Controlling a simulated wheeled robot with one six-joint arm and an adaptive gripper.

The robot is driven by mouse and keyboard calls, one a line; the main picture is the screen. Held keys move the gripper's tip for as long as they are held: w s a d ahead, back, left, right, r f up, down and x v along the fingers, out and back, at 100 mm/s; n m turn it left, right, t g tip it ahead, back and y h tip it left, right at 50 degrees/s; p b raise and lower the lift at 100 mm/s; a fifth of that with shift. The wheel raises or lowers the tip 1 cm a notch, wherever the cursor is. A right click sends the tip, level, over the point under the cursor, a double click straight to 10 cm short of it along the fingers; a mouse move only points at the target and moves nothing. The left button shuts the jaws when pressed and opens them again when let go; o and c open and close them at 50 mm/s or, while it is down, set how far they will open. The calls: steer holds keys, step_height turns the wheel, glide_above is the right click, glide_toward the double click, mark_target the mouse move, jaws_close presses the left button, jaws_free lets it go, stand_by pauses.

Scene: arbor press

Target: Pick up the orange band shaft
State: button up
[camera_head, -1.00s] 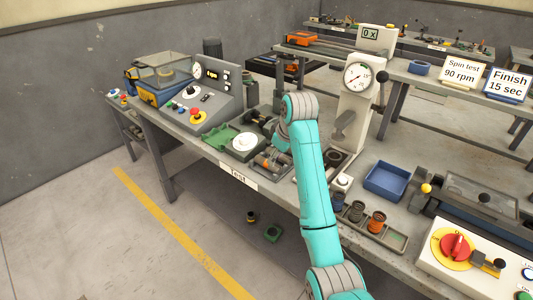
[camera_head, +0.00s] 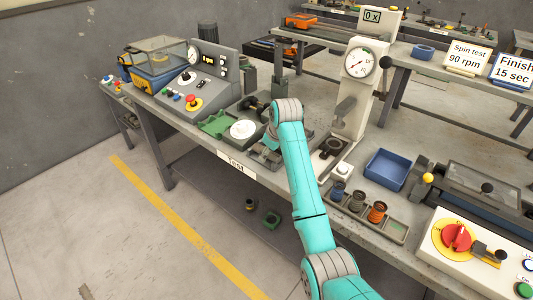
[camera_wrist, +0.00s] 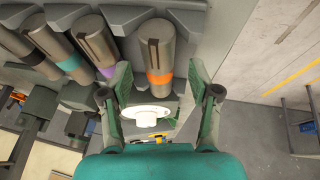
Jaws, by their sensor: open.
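The orange band shaft (camera_wrist: 158,52) is a grey metal cylinder with a slot at one end and an orange band near the other. It lies in a grey notched rack in the wrist view, at the end of a row. My gripper (camera_wrist: 165,84) is open, with one green-padded finger on each side of the shaft; I cannot tell whether either touches it. In the head view my arm hides the shaft and most of the gripper.
Shafts with purple (camera_wrist: 98,48), teal (camera_wrist: 55,46) and black (camera_wrist: 24,38) bands lie to its left, the purple one close to my left finger. A white round part (camera_wrist: 148,115) shows beyond the fingers. An arbor press (camera_head: 358,90) stands right of my arm.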

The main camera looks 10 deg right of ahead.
steer(key=shift+x, duration=0.8)
jaws_close()
steer(key=shift+r, duration=0.15)
